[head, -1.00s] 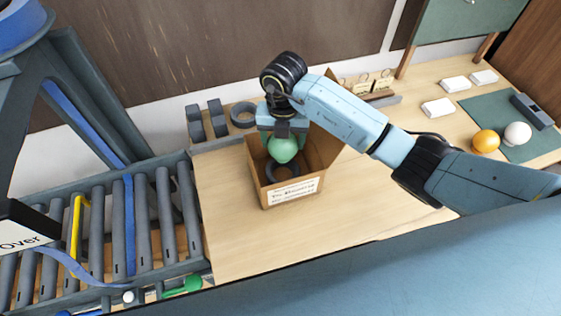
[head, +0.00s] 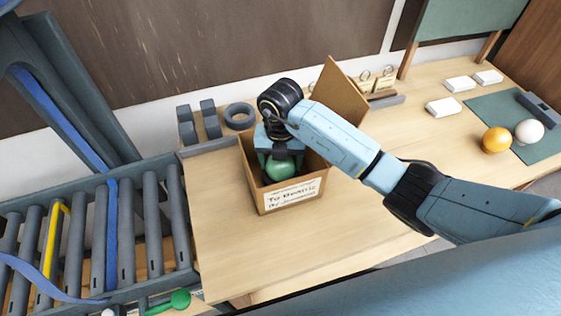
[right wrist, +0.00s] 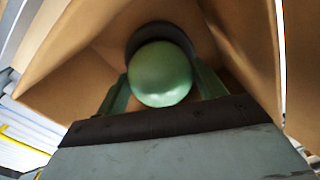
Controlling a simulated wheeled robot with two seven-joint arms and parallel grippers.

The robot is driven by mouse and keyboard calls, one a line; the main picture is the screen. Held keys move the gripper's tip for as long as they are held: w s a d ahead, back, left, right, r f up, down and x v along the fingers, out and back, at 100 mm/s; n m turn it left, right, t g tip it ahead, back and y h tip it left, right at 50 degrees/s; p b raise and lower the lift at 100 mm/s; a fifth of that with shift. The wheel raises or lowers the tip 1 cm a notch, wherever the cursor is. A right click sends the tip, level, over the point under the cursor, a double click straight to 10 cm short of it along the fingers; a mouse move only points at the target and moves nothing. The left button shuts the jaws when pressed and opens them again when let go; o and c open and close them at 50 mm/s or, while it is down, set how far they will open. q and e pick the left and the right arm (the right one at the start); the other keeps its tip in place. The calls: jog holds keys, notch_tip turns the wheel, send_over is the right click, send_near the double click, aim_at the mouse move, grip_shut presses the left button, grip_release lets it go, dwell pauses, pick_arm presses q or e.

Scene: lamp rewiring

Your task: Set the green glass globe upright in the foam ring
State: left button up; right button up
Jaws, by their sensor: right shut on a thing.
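The green glass globe (head: 281,169) is inside an open cardboard box (head: 290,200) on the table. My right gripper (head: 279,156) reaches down into the box and is shut on the globe. In the right wrist view the globe (right wrist: 160,74) sits between the two fingers. The dark foam ring (right wrist: 160,33) shows behind the globe in the right wrist view, partly hidden by it. I cannot tell whether the globe touches the ring. In the head view the ring in the box is hidden. My left gripper is not in view.
The box walls stand close around my right gripper, with one flap (head: 341,92) raised. Another dark ring (head: 239,116) lies behind the box. A roller conveyor (head: 100,240) is at left.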

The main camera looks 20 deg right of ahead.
jog(key=shift+f, duration=0.3)
jog(key=o, duration=1)
jog(key=shift+c, duration=0.2)
notch_tip(320, 180, up, 13)
jog(key=p, duration=1)
jog(key=shift+f, duration=0.15)
